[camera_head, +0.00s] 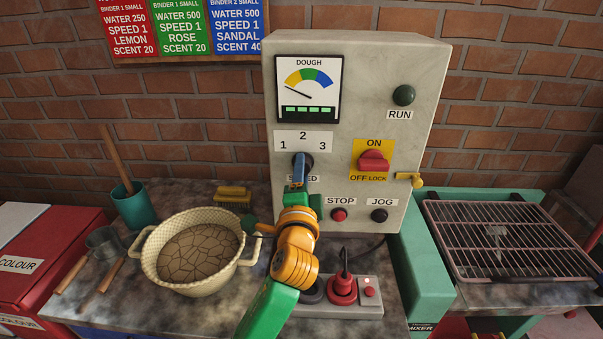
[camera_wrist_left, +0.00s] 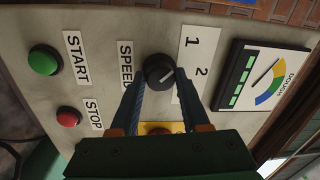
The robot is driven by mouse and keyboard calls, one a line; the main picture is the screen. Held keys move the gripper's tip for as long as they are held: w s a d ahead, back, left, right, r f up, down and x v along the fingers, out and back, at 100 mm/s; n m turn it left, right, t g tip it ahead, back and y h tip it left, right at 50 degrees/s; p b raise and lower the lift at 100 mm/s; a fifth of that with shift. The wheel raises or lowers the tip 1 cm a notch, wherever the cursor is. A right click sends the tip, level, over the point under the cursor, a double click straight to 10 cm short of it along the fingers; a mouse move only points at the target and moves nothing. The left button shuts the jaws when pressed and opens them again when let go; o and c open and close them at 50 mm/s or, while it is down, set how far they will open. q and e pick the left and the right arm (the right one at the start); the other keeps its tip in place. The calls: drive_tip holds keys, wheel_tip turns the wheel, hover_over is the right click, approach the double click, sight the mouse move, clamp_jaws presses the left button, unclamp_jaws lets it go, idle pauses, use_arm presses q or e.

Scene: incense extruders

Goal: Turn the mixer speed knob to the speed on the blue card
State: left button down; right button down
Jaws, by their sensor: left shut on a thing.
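The grey mixer control box (camera_head: 350,100) stands against the brick wall. Its black speed knob (camera_head: 306,160) sits under the plate with 1, 2 and 3 (camera_head: 303,141). In the left wrist view the knob (camera_wrist_left: 158,69) has a white pointer mark, which appears to lean towards the 1. My left gripper (camera_head: 299,170) is at the knob, its fingers shut on it from both sides; the fingers partly cover the SPEED label. The gripper also shows in the left wrist view (camera_wrist_left: 160,88). The blue card (camera_head: 236,28) on the wall reads SPEED 1, WATER 500, SANDAL, SCENT 40. My right gripper is out of view.
A cream bowl of cracked dough (camera_head: 175,288) stands left of my arm. A wire rack (camera_head: 500,235) lies right.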

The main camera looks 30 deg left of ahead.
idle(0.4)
use_arm(q)
drive_tip(key=shift+c, duration=1.9)
unclamp_jaws()
drive_tip(key=b+v, duration=0.1)
drive_tip(key=v, duration=0.6)
drive_tip(key=shift+b, duration=0.4)
